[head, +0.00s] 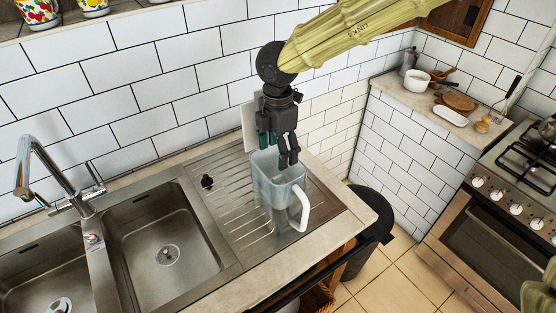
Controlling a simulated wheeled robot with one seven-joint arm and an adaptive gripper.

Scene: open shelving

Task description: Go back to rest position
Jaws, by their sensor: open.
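My gripper (278,150) points down over a clear bluish pitcher with a white handle (299,208). The pitcher stands upright on the ribbed steel drainboard (229,217), right of the sink. The gripper is open, and its fingertips are at the pitcher's rim. I cannot tell whether they touch it or reach inside. My arm comes in from the upper right in a pale green sleeve. A white board-like thing (249,125) is behind the gripper, partly hidden.
Two steel sink basins (165,245) and a curved tap (40,175) are on the left. A black bin (371,205) stands at the counter's right end. A stove (510,190) and a tiled ledge with dishes are at right.

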